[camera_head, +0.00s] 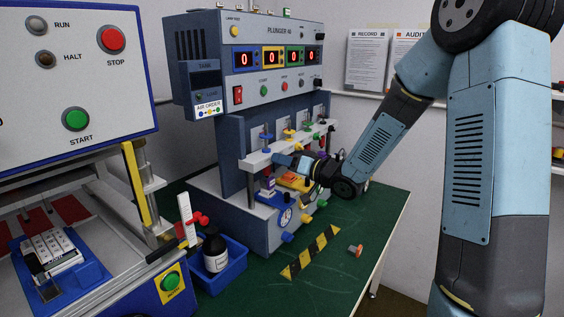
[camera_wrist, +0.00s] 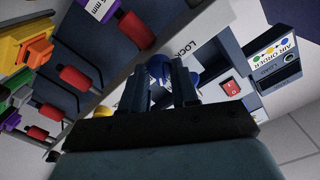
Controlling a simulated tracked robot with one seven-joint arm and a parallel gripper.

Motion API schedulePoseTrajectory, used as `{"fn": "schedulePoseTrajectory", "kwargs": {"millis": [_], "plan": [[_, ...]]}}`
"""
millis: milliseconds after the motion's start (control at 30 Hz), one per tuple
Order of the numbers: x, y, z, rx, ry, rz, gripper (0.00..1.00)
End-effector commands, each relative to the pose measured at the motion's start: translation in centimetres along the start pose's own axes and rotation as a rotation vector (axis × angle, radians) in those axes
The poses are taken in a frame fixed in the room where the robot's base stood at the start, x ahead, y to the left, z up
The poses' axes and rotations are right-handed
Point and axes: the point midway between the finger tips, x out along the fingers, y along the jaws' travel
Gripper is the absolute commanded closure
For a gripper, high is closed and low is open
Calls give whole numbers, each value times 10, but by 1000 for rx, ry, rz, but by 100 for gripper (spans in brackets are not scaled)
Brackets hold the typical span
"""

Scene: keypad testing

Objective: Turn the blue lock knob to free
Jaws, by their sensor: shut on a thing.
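My gripper (camera_head: 279,159) is at the front of the test machine, reaching in from the right just below its pale rail. In the wrist view the two dark fingers (camera_wrist: 173,84) close on a round blue lock knob (camera_wrist: 158,67). Printed LOCK lettering (camera_wrist: 181,48) is beside the knob. The fingers hide part of the knob, so its turned position cannot be told. In the head view my gripper covers that spot.
The machine has a rail (camera_head: 258,158) with coloured plungers, a red switch (camera_head: 238,95) and digit displays. A striped strip (camera_head: 311,252) and a small orange-topped part (camera_head: 355,250) lie on the green table.

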Motion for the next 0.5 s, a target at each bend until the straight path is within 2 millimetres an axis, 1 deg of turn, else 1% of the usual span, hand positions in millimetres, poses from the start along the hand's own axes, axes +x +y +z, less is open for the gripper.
{"fn": "schedulePoseTrajectory", "kwargs": {"millis": [33,233,500], "plan": [[-1,3,-4,31,8,6,100],[-2,5,-4,145,9,8,100],[-2,5,-3,224,8,8,100]]}}
